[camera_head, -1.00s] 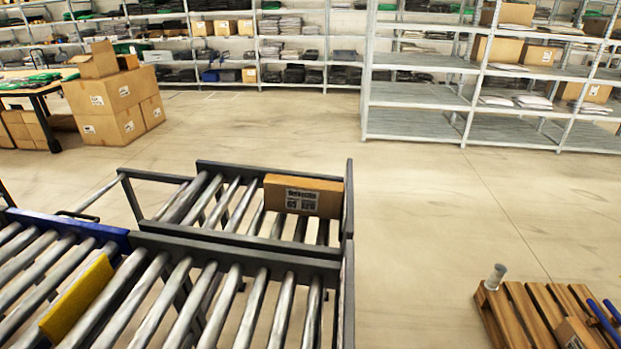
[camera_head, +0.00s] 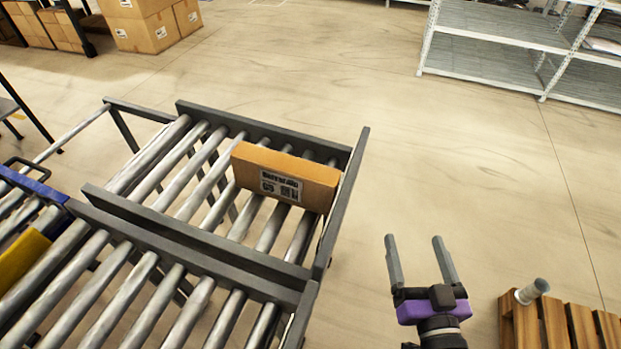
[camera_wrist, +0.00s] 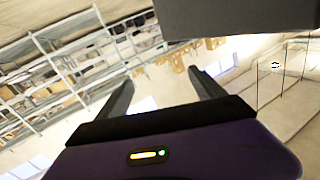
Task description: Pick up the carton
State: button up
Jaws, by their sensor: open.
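The carton (camera_head: 286,177) is a flat brown box with a white printed label on its near side. It stands on the rollers of the conveyor (camera_head: 205,160), close to the conveyor's right end rail. My gripper (camera_head: 420,243) is open and empty, to the right of the conveyor and apart from the carton. Its two fingers point away from me in the head view. In the wrist view the fingers (camera_wrist: 162,88) are spread with nothing between them, and I cannot make out the carton there.
A wooden pallet (camera_head: 560,322) with a small grey cylinder (camera_head: 532,291) on it is at the lower right. Metal shelving (camera_head: 500,50) stands at the back right. Stacked boxes (camera_head: 150,25) stand at the back left. The floor between is clear.

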jog(key=w+a+r+n+g+y, duration=0.25)
jog(key=w+a+y, duration=0.2)
jog(key=w, duration=0.85)
jog(key=w+a+r+n+g+y, duration=0.25)
jog(key=w+a+n, duration=0.2)
jog(key=w, duration=0.75)
jog(key=n+g+y, duration=0.5)
jog(key=n+g, duration=0.3)
send_near(288, 164)
jog(key=shift+w+a+f+b, duration=0.1)
jog(key=shift+w+a+b, duration=0.15)
jog(key=shift+a, duration=0.25)
jog(key=shift+w+a+f+b, duration=0.1)
jog(key=shift+w+a, duration=0.15)
jog(key=shift+a, duration=0.25)
jog(key=shift+a+f+g, duration=0.1)
jog(key=shift+a+g, duration=0.1)
jog(key=shift+g, duration=0.1)
jog(key=x, duration=0.7)
jog(key=shift+w+f+p, duration=0.2)
jog(key=shift+f+p, duration=0.1)
jog(key=shift+c, duration=0.5)
grip_shut()
